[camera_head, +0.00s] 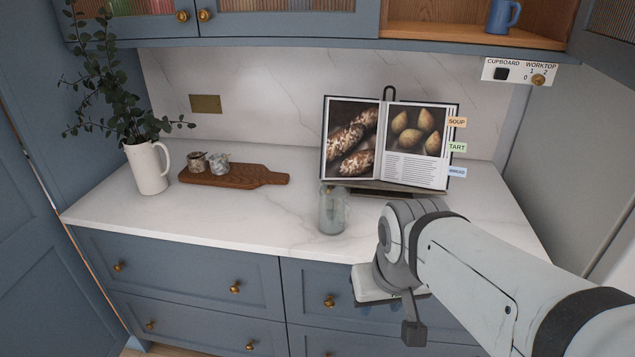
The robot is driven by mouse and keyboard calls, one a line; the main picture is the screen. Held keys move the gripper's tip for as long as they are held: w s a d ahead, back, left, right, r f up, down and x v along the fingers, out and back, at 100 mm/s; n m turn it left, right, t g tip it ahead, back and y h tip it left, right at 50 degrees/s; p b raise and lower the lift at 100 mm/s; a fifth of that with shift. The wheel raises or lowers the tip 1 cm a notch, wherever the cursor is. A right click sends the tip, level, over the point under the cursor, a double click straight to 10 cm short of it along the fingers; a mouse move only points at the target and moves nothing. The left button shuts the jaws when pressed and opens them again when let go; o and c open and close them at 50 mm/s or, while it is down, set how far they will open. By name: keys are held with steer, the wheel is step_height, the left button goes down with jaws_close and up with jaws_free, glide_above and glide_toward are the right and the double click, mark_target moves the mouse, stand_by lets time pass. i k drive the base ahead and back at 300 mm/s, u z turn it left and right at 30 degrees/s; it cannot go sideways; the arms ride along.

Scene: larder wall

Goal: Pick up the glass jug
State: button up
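The glass jug (332,213) stands upright on the white marble worktop, near its front edge and in front of the open cookbook. It is clear, with a faint greenish tint. My gripper (411,328) is to the right of the jug and lower in the picture, in front of the drawer fronts and apart from the jug. Only a dark finger-like part shows at its end, and the rest is hidden by my wrist. I cannot tell whether it is open or shut.
The cookbook (427,135) on its stand is close behind the jug. A wooden board (255,177) with two small jars lies left, beside a white pitcher (147,170) of leafy stems. A blue mug (501,17) sits in the open cupboard above.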

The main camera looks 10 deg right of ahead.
mark_target(332, 220)
steer(key=i, duration=0.85)
steer(key=u, duration=0.05)
